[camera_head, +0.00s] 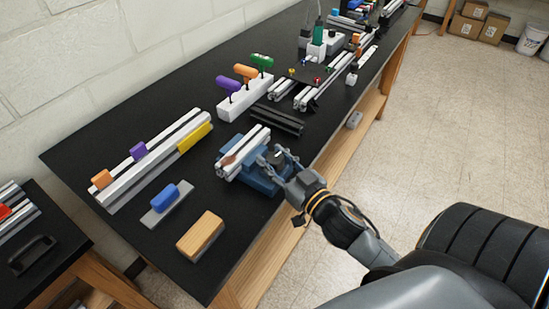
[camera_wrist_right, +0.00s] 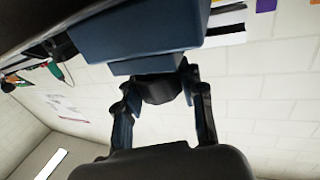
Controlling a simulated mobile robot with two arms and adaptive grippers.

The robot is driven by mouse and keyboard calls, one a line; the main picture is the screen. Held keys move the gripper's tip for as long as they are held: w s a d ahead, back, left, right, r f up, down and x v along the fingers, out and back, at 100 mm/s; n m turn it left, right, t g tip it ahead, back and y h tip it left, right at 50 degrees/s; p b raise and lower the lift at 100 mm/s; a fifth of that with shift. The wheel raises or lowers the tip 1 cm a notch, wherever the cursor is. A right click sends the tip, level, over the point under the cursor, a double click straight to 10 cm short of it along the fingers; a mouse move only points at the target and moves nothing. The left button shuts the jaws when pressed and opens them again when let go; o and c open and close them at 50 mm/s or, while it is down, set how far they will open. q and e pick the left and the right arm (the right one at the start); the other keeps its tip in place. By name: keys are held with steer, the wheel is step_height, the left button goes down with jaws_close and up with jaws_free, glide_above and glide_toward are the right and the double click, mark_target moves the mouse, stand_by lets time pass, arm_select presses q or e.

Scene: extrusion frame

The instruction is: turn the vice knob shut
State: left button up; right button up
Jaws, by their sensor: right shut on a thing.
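The blue vice (camera_head: 258,178) stands near the front edge of the black bench, with light extrusion bars (camera_head: 243,148) lying across its top between the jaws. My right gripper (camera_head: 281,157) is at the vice's front side, its fingers around the dark vice knob (camera_head: 280,155). In the right wrist view the gripper (camera_wrist_right: 160,98) has one finger on each side of the dark knob (camera_wrist_right: 158,90), shut on it, with the blue vice body (camera_wrist_right: 140,38) behind. The knob is partly hidden by the fingers in the head view. My left gripper is not in view.
A wooden block (camera_head: 201,237) and a blue-handled tool (camera_head: 166,197) lie on the bench left of the vice. A white rack (camera_head: 244,100) with coloured-handled tools stands behind it. A dark extrusion bar (camera_head: 277,119) lies close behind the vice. The floor (camera_head: 460,130) to the right is open.

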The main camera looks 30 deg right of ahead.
steer(key=shift+m+h, duration=0.4)
steer(key=shift+h, duration=0.1)
steer(key=shift+m+h, duration=0.5)
steer(key=shift+h, duration=0.4)
steer(key=o, duration=1.2)
steer(key=shift+s, duration=0.1)
steer(key=s, duration=0.4)
steer(key=s+a, duration=0.1)
steer(key=s, duration=0.6)
steer(key=shift+s+a, duration=0.25)
steer(key=shift+s, duration=0.15)
